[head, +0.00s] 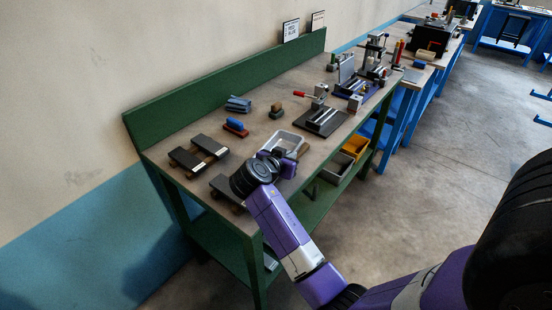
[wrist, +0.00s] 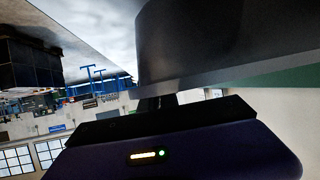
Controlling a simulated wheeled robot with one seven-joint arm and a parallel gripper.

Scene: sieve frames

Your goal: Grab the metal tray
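The metal tray (head: 291,136) is a light grey, shallow rectangular tray on the green workbench, near its front edge. My gripper (head: 281,157) is low over the bench at the tray's near side and hides part of it. I cannot tell whether it touches the tray. The fingers are too small and dark in the head view to show a gap. The wrist view shows my purple gripper body with a lit strip, and a large dark shape close in front. I cannot make out the tray there.
Dark blocks with wooden strips (head: 199,153) lie left of my gripper. A red-and-blue brush (head: 235,128) and a small brown block (head: 276,111) lie behind. Yellow (head: 355,146) and grey bins sit below.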

